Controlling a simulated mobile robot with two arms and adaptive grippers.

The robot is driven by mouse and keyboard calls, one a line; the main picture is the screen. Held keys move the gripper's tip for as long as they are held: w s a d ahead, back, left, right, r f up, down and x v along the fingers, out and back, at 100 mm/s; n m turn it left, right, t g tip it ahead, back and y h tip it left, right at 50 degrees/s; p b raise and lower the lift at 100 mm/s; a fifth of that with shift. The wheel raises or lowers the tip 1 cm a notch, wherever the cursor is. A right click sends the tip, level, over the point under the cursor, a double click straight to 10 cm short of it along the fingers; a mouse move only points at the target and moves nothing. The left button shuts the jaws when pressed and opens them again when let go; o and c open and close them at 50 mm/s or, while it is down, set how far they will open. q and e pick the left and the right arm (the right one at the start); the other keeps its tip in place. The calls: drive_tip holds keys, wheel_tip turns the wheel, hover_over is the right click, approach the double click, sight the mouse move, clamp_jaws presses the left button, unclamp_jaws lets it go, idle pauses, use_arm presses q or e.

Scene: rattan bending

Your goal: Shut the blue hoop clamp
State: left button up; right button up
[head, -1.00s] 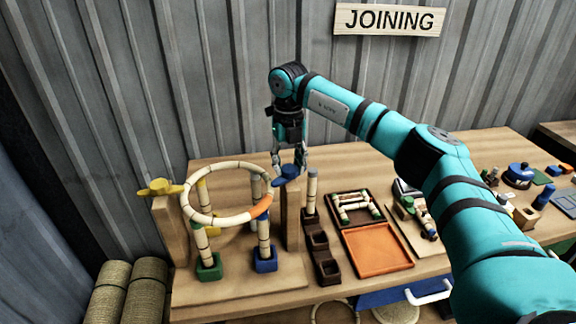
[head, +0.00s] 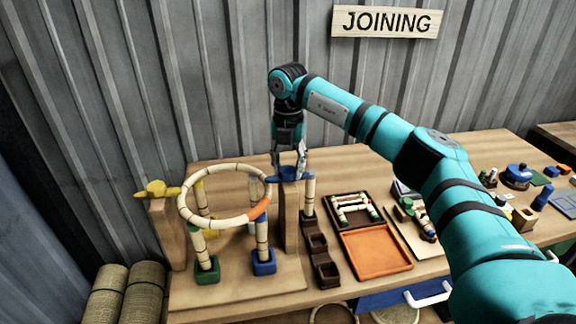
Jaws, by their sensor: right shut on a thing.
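The blue hoop clamp (head: 288,175) sits on top of a wooden post on the right of the jig. My right gripper (head: 289,168) comes down from above and is shut on it. The clamp lies nearly level, and its left end meets the right edge of the rattan hoop (head: 184,209) in the picture; I cannot tell if it touches. The hoop has an orange section at its front right and rests on upright rattan legs. My left gripper is not in view.
A yellow clamp (head: 157,188) sits on the left post. The legs stand in green (head: 207,271) and blue (head: 264,263) feet on a wooden base. A dark stepped holder, an orange tray (head: 376,251) and a tray of rattan pieces lie to the right.

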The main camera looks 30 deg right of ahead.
sight(288, 168)
drive_tip(key=shift+r, duration=0.1)
drive_tip(key=o, duration=1.1)
drive_tip(key=shift+o, duration=0.2)
wheel_tip(288, 168, up, 12)
idle(0.3)
